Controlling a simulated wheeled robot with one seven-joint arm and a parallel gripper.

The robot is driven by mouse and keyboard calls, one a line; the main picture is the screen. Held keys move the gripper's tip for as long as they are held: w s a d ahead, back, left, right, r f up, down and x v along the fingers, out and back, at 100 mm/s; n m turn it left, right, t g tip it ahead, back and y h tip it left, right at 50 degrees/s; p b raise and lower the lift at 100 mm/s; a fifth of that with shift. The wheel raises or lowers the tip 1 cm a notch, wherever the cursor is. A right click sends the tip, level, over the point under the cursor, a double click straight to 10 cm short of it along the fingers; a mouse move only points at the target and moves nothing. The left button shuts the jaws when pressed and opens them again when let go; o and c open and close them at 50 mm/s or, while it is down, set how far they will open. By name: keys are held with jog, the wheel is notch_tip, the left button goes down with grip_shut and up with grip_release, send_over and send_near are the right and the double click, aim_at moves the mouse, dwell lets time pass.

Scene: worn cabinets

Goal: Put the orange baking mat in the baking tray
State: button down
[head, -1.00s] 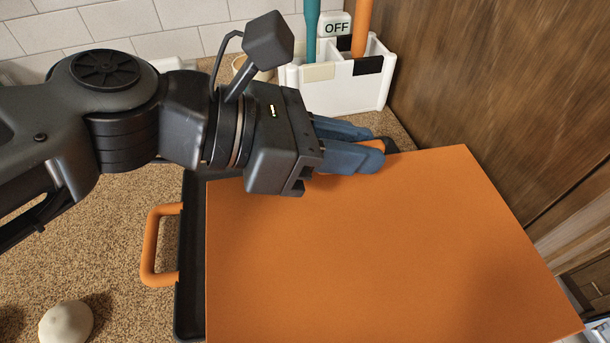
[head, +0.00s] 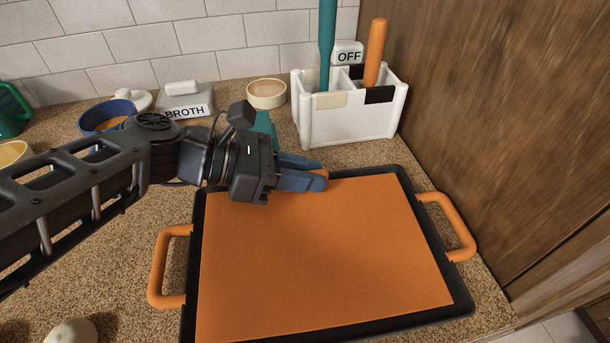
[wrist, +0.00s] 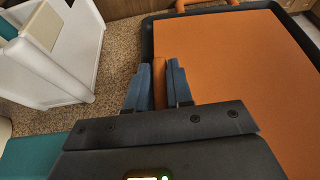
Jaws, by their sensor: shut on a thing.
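The orange baking mat (head: 320,255) lies flat or nearly flat within the rim of the dark baking tray (head: 466,296), which has orange handles at its left and right. The mat also fills the right of the wrist view (wrist: 235,65), with the tray's dark rim (wrist: 147,40) beside it. The fingers hide part of that edge and of the tray rim there.
A white divided holder (head: 350,125) with a teal and an orange handle stands behind the tray. A wooden panel (head: 500,110) rises at the right. A broth box (head: 185,105), a blue bowl (head: 105,117) and a small cup (head: 266,94) stand at the back left.

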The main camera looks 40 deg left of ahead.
jog(key=shift+f, duration=0.7)
jog(key=c, duration=1)
grip_release()
jog(key=b+v, duration=0.2)
jog(key=v, duration=1)
jog(key=shift+w+b, duration=0.1)
jog(key=shift+b, duration=0.25)
